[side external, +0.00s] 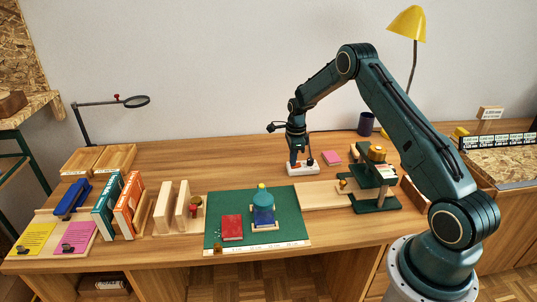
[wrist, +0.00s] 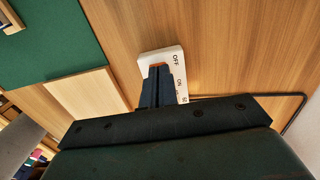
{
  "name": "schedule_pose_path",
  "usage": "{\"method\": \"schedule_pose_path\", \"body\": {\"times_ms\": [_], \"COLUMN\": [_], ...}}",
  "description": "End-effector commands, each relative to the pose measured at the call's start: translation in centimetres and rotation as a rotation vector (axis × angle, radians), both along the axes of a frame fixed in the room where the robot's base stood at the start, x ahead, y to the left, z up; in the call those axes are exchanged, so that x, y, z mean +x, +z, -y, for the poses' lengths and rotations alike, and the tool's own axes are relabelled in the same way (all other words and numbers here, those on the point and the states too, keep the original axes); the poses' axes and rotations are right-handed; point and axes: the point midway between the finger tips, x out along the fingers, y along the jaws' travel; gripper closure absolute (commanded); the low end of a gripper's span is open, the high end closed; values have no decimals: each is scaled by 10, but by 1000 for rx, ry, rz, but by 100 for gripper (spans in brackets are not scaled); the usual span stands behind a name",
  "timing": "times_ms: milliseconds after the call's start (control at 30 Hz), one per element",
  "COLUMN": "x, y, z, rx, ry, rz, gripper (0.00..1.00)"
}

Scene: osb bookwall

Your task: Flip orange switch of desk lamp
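The yellow desk lamp (side external: 407,23) stands at the back right, on a thin curved stem. A white switch box (side external: 303,169) lies on the desk and also shows in the wrist view (wrist: 174,56), with OFF and ON printed on it. A sliver of orange switch (wrist: 157,65) shows at my fingertips; the rest is hidden under them. My gripper (side external: 296,164) points down over the box, its tips at or just above the switch. In the wrist view the fingers (wrist: 157,76) look shut together with nothing between them. I cannot tell whether they touch the switch.
A device with a green base (side external: 377,205) stands to the right. Desk left of the box is clear.

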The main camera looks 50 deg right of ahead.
Motion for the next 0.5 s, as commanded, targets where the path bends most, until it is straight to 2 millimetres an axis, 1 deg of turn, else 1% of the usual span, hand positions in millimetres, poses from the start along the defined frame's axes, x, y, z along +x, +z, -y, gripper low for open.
{"method": "schedule_pose_path", "body": {"times_ms": [33,500], "x": [-4,-15], "y": [-4,-1], "z": [0,11], "rx": [4,3], "ry": [-1,-6], "rz": [-8,-13], "gripper": [100,100]}}
